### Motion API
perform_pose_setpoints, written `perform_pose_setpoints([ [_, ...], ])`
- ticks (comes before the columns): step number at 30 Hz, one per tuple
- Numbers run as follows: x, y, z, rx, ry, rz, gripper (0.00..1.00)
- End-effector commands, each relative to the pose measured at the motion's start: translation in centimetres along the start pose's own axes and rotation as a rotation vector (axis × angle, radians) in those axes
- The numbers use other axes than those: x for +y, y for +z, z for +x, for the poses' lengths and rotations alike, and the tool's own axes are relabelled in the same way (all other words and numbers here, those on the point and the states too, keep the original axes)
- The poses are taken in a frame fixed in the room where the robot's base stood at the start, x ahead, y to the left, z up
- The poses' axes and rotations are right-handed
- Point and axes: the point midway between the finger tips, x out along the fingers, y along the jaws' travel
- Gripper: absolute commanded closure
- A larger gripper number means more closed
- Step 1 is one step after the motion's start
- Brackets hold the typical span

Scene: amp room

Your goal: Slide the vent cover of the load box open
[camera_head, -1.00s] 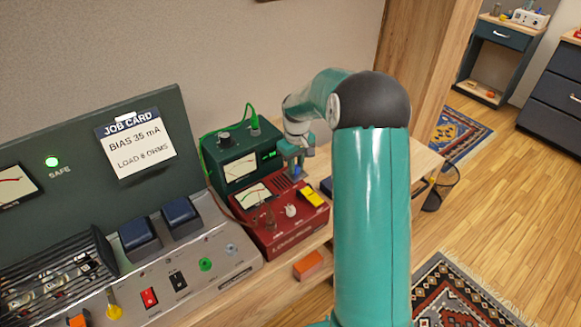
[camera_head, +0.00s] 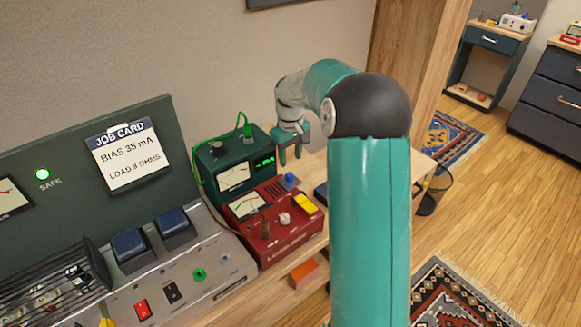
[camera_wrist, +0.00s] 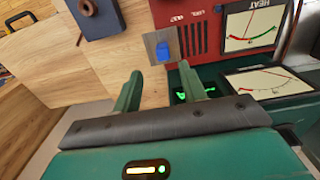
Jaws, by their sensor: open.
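The red load box (camera_head: 272,237) stands on the wooden bench, with a meter, knobs and a yellow switch on top. Its vent cover is a small grey plate (camera_wrist: 150,43) with a blue knob (camera_wrist: 163,51). In the wrist view the plate lies at the box's edge and seems to stick out past it over the wood. Dark vent slots (camera_wrist: 194,40) show uncovered beside it. The blue knob also shows in the head view (camera_head: 290,179). My gripper (camera_head: 289,158) is open and empty above the knob, apart from it. Its two fingers (camera_wrist: 160,82) show in the wrist view.
A green meter box (camera_head: 222,160) with a green cable stands close behind the load box. A sloped panel (camera_head: 160,262) with switches and a job card (camera_head: 128,160) is at left. An orange block (camera_head: 303,273) lies at the bench's front.

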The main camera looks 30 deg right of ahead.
Motion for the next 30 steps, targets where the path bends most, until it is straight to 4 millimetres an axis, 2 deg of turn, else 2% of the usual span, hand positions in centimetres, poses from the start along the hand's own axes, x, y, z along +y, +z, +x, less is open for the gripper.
perform_pose_setpoints([
  [3,0.0,-0.1,-2.8,0.003,0.002,-0.001,0.58],
  [10,0.0,0.0,-6.3,0.002,0.001,-0.001,0.58],
  [15,0.0,0.0,-7.1,0.0,0.0,-0.001,0.58],
  [30,-0.3,0.1,-7.3,0.003,0.003,-0.001,0.58],
])
